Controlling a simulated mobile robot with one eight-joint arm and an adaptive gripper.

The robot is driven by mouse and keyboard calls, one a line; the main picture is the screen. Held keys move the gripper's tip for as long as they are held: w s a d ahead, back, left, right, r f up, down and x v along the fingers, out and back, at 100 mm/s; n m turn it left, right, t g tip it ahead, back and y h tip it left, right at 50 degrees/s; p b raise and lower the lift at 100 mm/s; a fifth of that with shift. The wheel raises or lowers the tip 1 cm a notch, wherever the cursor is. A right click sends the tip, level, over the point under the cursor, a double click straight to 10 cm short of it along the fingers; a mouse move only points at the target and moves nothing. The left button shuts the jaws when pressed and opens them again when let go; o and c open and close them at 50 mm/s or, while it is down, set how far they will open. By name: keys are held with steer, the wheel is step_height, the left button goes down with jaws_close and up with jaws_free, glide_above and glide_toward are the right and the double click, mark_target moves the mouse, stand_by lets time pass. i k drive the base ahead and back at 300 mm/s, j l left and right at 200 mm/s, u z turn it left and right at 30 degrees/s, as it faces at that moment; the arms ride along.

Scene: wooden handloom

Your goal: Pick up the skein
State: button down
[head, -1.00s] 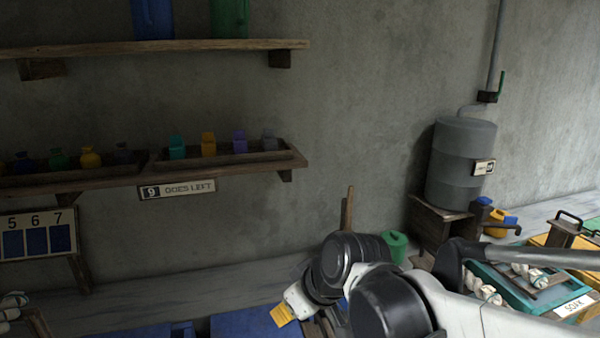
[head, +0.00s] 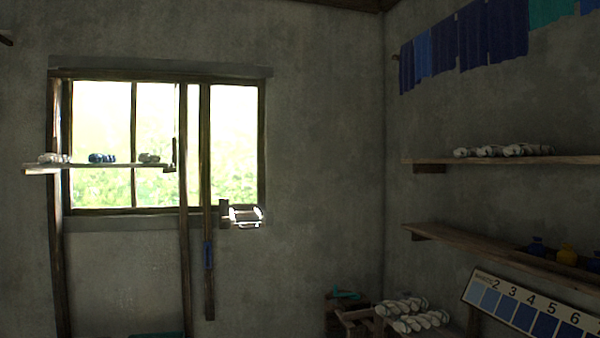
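Several skeins are in the head view. White skeins (head: 412,316) lie in a pile on a low wooden stand (head: 360,322) at the lower right. More pale skeins (head: 502,150) lie in a row on the upper right shelf (head: 560,160). On the shelf (head: 85,169) across the window lie a blue skein (head: 102,158), a pale skein (head: 53,159) and a greyish skein (head: 149,158). I cannot tell which one the task means. My gripper and arm are out of the picture.
A shade board (head: 530,308) with numbered blue patches stands at the lower right. Small jars (head: 567,254) stand on the lower shelf (head: 470,240). Blue cloths (head: 490,35) hang above. Upright wooden posts (head: 207,260) stand before the window (head: 160,140). The wall between window and corner is bare.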

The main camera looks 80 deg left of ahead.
mark_target(96, 158)
steer(key=u, duration=3.6)
steer(key=i+j+u, duration=0.1)
steer(key=i, duration=0.15)
